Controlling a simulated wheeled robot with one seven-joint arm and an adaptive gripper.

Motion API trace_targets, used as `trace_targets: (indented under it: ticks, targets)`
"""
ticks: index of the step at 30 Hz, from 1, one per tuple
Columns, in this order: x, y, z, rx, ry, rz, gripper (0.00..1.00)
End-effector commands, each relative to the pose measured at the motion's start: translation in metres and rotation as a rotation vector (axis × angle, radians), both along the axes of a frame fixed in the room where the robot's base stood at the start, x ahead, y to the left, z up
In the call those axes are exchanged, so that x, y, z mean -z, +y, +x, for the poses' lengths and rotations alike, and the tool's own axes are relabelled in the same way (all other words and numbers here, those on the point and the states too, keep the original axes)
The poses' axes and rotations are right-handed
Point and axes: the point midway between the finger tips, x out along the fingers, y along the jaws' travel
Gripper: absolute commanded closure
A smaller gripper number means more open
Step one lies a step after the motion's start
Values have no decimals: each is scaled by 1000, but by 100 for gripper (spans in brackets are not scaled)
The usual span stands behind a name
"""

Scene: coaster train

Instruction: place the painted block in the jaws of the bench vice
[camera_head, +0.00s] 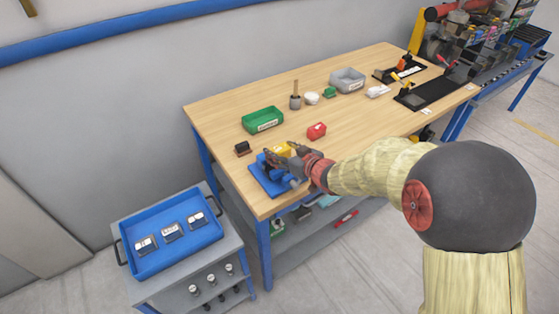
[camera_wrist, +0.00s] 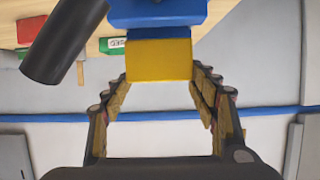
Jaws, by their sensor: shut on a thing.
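The yellow painted block (camera_head: 283,149) is at the blue bench vice (camera_head: 268,181) on the table's near left corner. In the wrist view the block (camera_wrist: 159,60) sits between my two fingers, its far edge against a blue part of the vice (camera_wrist: 158,14). My gripper (camera_head: 292,152) is shut on the block, with the fingertips (camera_wrist: 160,76) on its left and right sides. The gripper partly covers the vice in the head view. I cannot tell how deep the block sits between the jaws.
A small dark object (camera_head: 242,148) stands left of the vice. A grey bin (camera_head: 348,84) is farther back. A blue tray (camera_head: 134,268) on a low cart stands at left.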

Motion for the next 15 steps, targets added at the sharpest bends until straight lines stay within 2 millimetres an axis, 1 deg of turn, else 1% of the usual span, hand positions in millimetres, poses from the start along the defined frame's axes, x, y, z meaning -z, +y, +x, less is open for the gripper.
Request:
trace_targets:
  ticks: [2, 4, 10, 12, 15]
  targets:
    - [1, 2, 3, 0, -3, 1, 80]
    - [8, 4, 6, 0, -2, 0, 80]
    - [36, 6, 7, 0, -2, 2, 80]
    - [39, 5, 8, 0, -4, 1, 80]
    - [38, 5, 8, 0, -4, 1, 80]
